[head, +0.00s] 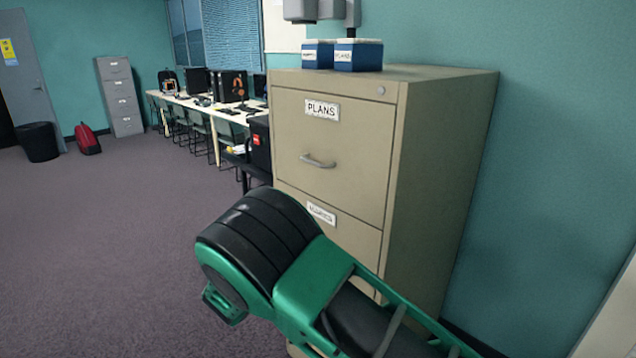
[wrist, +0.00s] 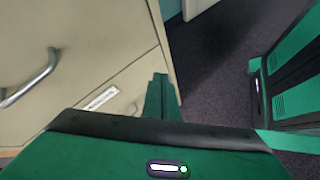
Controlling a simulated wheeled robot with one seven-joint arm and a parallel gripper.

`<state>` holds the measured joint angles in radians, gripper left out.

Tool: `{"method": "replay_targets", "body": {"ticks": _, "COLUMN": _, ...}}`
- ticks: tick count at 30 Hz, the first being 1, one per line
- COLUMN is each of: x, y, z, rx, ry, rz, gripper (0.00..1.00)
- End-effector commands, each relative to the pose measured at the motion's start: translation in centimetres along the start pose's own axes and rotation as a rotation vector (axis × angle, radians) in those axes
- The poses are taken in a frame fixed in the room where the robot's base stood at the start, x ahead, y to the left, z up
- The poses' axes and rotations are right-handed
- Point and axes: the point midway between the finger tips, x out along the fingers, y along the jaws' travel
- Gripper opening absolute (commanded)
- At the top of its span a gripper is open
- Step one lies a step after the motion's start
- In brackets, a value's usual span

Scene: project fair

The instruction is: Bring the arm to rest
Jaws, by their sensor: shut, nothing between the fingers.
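My green and black arm (head: 262,240) is folded in front of a beige filing cabinet (head: 340,150) in the head view. My gripper (wrist: 160,95) shows in the wrist view as a narrow green upright piece with its fingers together and nothing between them. It is in front of the cabinet's edge, and I cannot tell the gap. In the head view I cannot make out the fingertips.
The cabinet's top drawer, labelled PLANS (head: 322,110), is shut. Two blue and white boxes (head: 358,55) stand on top. A long table (head: 215,112) with computers and chairs runs along the back left. The carpet (head: 110,230) at left is clear.

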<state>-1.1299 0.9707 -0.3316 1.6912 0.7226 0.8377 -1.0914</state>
Motion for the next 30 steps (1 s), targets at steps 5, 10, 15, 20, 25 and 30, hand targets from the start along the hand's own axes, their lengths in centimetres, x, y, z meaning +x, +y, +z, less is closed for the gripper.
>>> {"method": "replay_targets", "body": {"ticks": 5, "x": -2.7, "y": 2.2, "z": 3.5, "rx": 0.161, "ry": 0.146, "rz": -0.121, "gripper": 0.0}}
{"method": "replay_targets", "body": {"ticks": 10, "x": -5.5, "y": 4.0, "z": 7.2, "rx": 0.305, "ry": 0.272, "rz": -0.221, "gripper": 0.0}}
{"method": "replay_targets", "body": {"ticks": 15, "x": -8.5, "y": 5.7, "z": 11.7, "rx": 0.446, "ry": 0.39, "rz": -0.309, "gripper": 0.0}}
{"method": "replay_targets", "body": {"ticks": 20, "x": -11.4, "y": 6.9, "z": 16.6, "rx": 0.573, "ry": 0.494, "rz": -0.38, "gripper": 0.0}}
{"method": "replay_targets", "body": {"ticks": 25, "x": -14.5, "y": 7.6, "z": 22.4, "rx": 0.701, "ry": 0.598, "rz": -0.439, "gripper": 0.0}}
{"method": "replay_targets", "body": {"ticks": 30, "x": -14.3, "y": 6.6, "z": 29.4, "rx": 0.861, "ry": 0.633, "rz": -0.507, "gripper": 0.0}}
